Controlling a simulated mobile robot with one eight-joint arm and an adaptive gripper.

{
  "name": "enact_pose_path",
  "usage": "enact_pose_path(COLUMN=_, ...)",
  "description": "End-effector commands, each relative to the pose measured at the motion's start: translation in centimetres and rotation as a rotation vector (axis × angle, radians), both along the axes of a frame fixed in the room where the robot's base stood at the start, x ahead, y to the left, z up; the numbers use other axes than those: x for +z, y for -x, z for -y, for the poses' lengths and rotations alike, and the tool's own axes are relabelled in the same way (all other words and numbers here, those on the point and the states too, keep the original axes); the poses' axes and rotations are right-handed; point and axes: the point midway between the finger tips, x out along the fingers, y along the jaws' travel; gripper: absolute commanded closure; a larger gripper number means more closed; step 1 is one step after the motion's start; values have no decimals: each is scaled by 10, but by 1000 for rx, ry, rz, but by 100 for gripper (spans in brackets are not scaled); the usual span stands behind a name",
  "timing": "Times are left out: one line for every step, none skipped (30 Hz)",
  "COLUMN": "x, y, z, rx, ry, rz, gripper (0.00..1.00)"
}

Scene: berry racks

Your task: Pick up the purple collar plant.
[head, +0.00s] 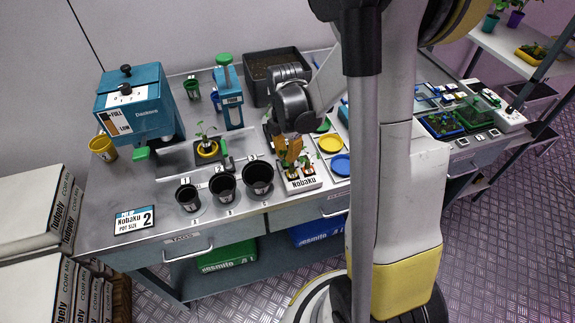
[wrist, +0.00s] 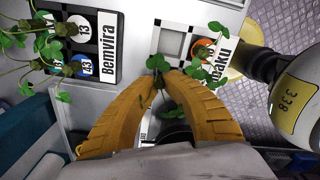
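My gripper (head: 288,160) points down at the white Nobaku tray (head: 302,184) on the metal bench. In the wrist view its two yellow fingers (wrist: 159,78) come close together at the tips, with green leaves of a plant (wrist: 158,62) between and just beyond them. I cannot tell whether they grip its stem. No purple collar shows; that plant's collar is hidden by the fingers. Another plant with an orange collar (wrist: 204,46) sits in the tray, beside an empty-looking grey square (wrist: 172,45).
Three black pots (head: 222,187) stand left of the tray. Yellow and blue discs (head: 340,165) lie to its right. A black Bemvira tray (wrist: 107,18) with several seedlings is at the wrist view's upper left.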

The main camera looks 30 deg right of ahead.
Motion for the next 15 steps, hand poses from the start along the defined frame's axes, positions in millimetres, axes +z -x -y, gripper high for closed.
enact_pose_path(x=0, y=0, z=0, rx=0, ry=0, rz=0, gripper=100)
enact_pose_path(x=0, y=0, z=0, rx=0, ry=0, rz=0, gripper=100)
enact_pose_path(x=0, y=0, z=0, rx=0, ry=0, rz=0, gripper=100)
enact_pose_path(x=0, y=0, z=0, rx=0, ry=0, rz=0, gripper=100)
enact_pose_path(x=0, y=0, z=0, rx=0, ry=0, rz=0, gripper=100)
enact_pose_path(x=0, y=0, z=0, rx=0, ry=0, rz=0, gripper=100)
enact_pose_path(x=0, y=0, z=0, rx=0, ry=0, rz=0, gripper=100)
enact_pose_path(x=0, y=0, z=0, rx=0, ry=0, rz=0, gripper=100)
enact_pose_path(x=1, y=0, z=0, rx=0, ry=0, rz=0, gripper=100)
enact_pose_path(x=2, y=0, z=0, rx=0, ry=0, rz=0, gripper=100)
enact_pose_path(x=4, y=0, z=0, rx=0, ry=0, rz=0, gripper=100)
enact_pose_path(x=6, y=0, z=0, rx=0, ry=0, rz=0, gripper=100)
enact_pose_path(x=9, y=0, z=0, rx=0, ry=0, rz=0, gripper=100)
enact_pose_path(x=12, y=0, z=0, rx=0, ry=0, rz=0, gripper=100)
enact_pose_path(x=17, y=1, z=0, rx=0, ry=0, rz=0, gripper=100)
